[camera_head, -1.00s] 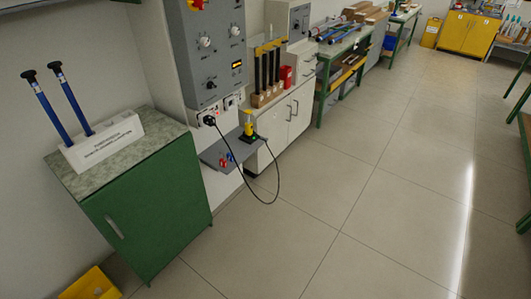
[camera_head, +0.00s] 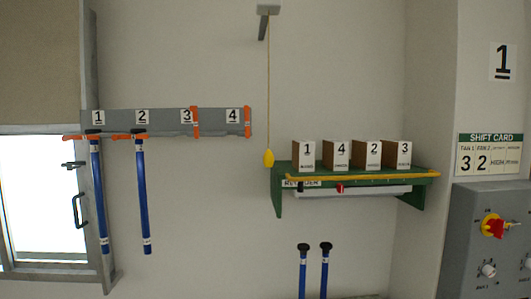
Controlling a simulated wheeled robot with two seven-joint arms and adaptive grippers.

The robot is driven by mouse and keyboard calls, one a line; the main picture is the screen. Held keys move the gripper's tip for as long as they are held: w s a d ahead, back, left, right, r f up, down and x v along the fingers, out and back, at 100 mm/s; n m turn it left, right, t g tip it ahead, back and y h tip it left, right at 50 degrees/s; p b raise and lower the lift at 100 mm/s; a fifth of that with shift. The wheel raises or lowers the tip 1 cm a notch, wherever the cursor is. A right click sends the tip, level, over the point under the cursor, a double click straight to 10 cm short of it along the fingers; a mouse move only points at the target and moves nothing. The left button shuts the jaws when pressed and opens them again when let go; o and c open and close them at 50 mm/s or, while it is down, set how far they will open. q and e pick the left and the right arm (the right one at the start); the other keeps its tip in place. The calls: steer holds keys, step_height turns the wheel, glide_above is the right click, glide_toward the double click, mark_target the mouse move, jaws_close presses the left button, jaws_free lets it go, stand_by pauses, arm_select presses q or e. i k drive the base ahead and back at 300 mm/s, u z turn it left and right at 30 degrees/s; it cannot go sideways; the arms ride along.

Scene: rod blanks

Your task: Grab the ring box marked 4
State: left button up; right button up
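The box marked 4 (camera_head: 341,155) stands on a green wall shelf (camera_head: 278,190). It is brown with a white front label, second from the left in a row. The box marked 1 (camera_head: 304,155) is on its left. The box marked 2 (camera_head: 373,154) and the box marked 3 (camera_head: 404,154) are on its right. A yellow bar runs along the shelf front below the boxes. Neither of my grippers is in view.
A grey wall rack (camera_head: 165,122) with positions numbered 1 to 4 is on the left; blue rods hang at 1 and 2. A yellow pull (camera_head: 268,158) hangs on a cord left of the shelf. Two blue rods (camera_head: 314,270) stand below. A grey control panel (camera_head: 490,240) is at right.

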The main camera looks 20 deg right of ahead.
mark_target(335, 152)
steer(key=u, duration=0.2)
steer(key=i, duration=1.15)
steer(key=z, duration=0.1)
